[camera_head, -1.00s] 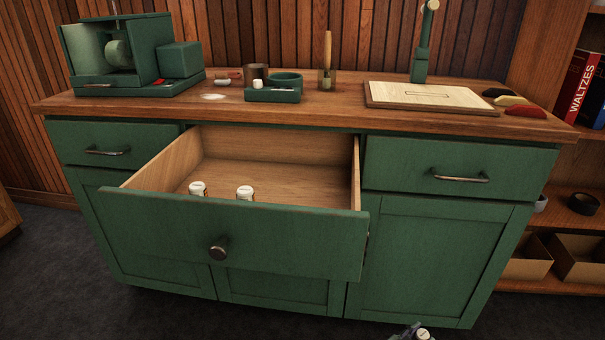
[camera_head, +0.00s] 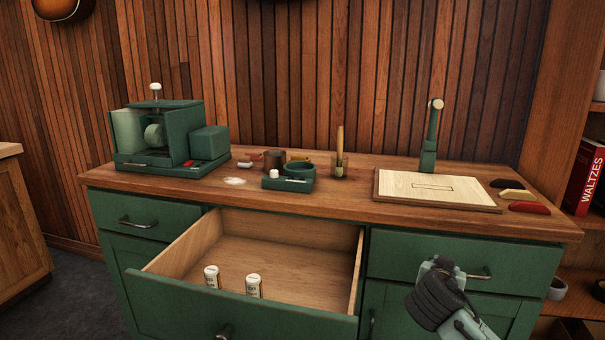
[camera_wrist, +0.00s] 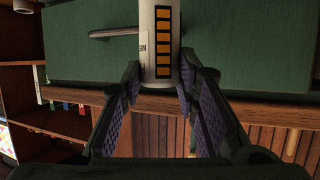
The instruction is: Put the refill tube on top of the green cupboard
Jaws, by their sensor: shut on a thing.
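The green cupboard has a brown wooden top (camera_head: 335,195) and an open middle drawer. My gripper (camera_head: 432,268) is in front of its right drawer, below the top's front edge. In the wrist view the gripper (camera_wrist: 160,85) is shut on a refill tube (camera_wrist: 162,40), white with a dark strip of orange blocks. In the head view the held tube is mostly hidden by the gripper. Two other white-capped tubes, one on the left (camera_head: 212,277) and one on the right (camera_head: 254,286), stand upright in the open drawer.
On the top are a green machine (camera_head: 165,135), a green tray (camera_head: 288,183), a brown cup (camera_head: 274,160), a brush holder (camera_head: 340,166), a pale board with a green post (camera_head: 436,190) and coloured pieces (camera_head: 526,207). Bare wood shows along the front edge.

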